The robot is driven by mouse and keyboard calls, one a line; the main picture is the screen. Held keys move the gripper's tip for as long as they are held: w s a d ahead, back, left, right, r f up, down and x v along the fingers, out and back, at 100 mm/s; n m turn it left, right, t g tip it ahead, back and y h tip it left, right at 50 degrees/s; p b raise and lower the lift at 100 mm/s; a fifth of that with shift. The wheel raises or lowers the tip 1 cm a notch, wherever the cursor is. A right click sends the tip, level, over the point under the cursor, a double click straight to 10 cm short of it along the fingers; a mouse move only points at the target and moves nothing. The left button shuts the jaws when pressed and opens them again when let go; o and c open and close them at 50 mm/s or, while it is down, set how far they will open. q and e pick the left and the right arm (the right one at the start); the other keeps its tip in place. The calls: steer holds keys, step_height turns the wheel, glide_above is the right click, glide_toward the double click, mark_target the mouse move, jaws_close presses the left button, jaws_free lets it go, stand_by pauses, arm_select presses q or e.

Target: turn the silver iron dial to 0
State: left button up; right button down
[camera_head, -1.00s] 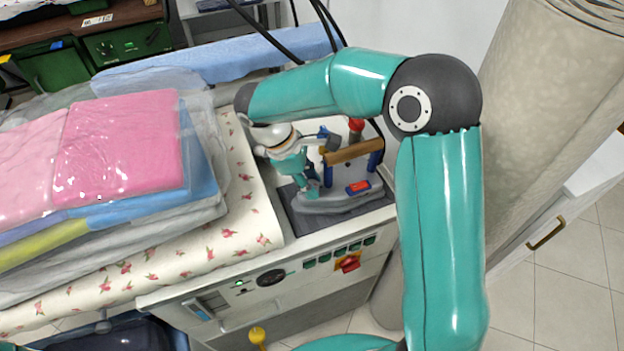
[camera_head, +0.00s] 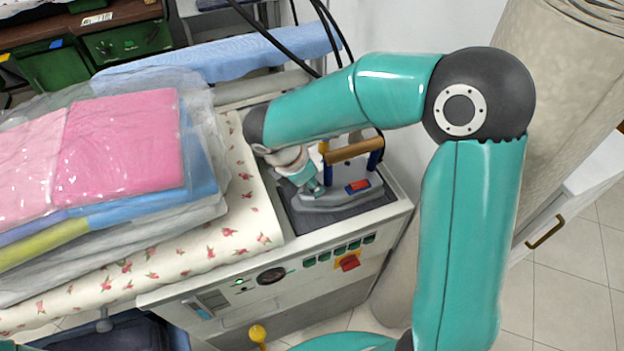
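The silver iron (camera_head: 345,198) sits flat on a dark grey pad at the right end of the ironing station. It has a wooden handle (camera_head: 354,150) on blue posts and a red-and-blue piece (camera_head: 358,186) on its body. I cannot make out its dial or a setting. My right arm reaches in from the right, above and behind the iron. Its gripper (camera_head: 314,187) points down at the left part of the iron, by the handle's left post. Whether it touches is unclear, and its fingers are largely hidden. My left gripper is not in view.
Folded bagged clothes, with pink on top (camera_head: 125,145), lie on the floral ironing board (camera_head: 235,235) to the left. The station's front panel (camera_head: 290,280) carries green buttons and a red switch (camera_head: 348,263). Black hoses hang behind the iron. A beige roll stands at right.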

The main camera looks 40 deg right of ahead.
stand_by(0.5)
steer(key=c, duration=0.8)
jaws_free()
steer(key=shift+c, duration=0.2)
steer(key=shift+a+r, duration=0.1)
steer(key=v, duration=1.1)
steer(key=shift+r, duration=0.35)
steer(key=shift+s+a, duration=0.1)
